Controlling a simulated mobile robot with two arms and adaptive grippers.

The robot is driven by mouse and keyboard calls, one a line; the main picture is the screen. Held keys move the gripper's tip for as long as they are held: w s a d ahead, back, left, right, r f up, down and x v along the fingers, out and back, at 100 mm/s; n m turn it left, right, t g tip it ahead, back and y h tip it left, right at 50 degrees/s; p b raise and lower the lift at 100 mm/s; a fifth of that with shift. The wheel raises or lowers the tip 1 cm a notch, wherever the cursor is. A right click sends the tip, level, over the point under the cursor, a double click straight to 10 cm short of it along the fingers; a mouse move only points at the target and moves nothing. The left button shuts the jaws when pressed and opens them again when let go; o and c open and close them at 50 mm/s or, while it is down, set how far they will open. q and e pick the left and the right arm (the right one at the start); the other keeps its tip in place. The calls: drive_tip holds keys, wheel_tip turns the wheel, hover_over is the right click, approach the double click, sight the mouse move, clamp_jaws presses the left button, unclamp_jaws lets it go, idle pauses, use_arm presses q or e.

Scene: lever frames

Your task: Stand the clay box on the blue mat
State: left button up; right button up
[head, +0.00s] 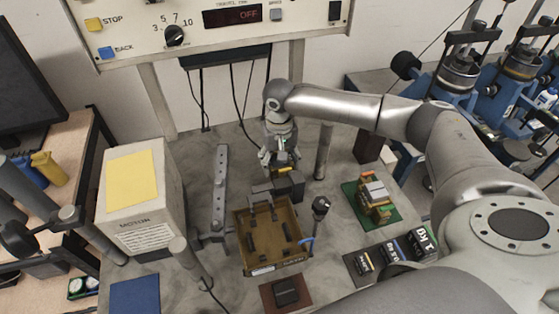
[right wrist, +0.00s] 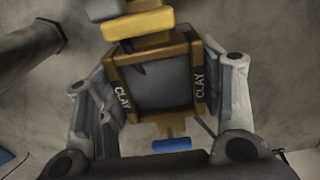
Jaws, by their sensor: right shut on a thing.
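The clay box, with "CLAY" lettered on two sides of its brown frame (right wrist: 154,116), shows in the right wrist view with a grey middle. My right gripper (right wrist: 160,95) is shut on it, with a finger along each lettered side. In the head view my right gripper (head: 281,163) points down above the back of the bench, behind a brown tray (head: 243,258). The box is mostly hidden there by the gripper. The blue mat (head: 135,295) lies at the lower left and its visible part is bare. My left gripper is not in view.
A grey motor housing (head: 145,205) with a yellow sheet stands behind the blue mat. A dark block (head: 286,290) sits on a brown mat.

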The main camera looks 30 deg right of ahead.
drive_tip(key=shift+f, duration=0.1)
drive_tip(key=shift+s+a+f, duration=0.1)
drive_tip(key=shift+s+f, duration=0.1)
drive_tip(key=shift+f, duration=0.25)
drive_tip(key=shift+c, duration=0.5)
drive_tip(key=o, duration=1)
drive_tip(key=shift+s+f, duration=0.1)
drive_tip(key=shift+f, duration=0.05)
drive_tip(key=o, duration=0.4)
drive_tip(key=shift+w, duration=0.3)
drive_tip(key=shift+c, duration=0.2)
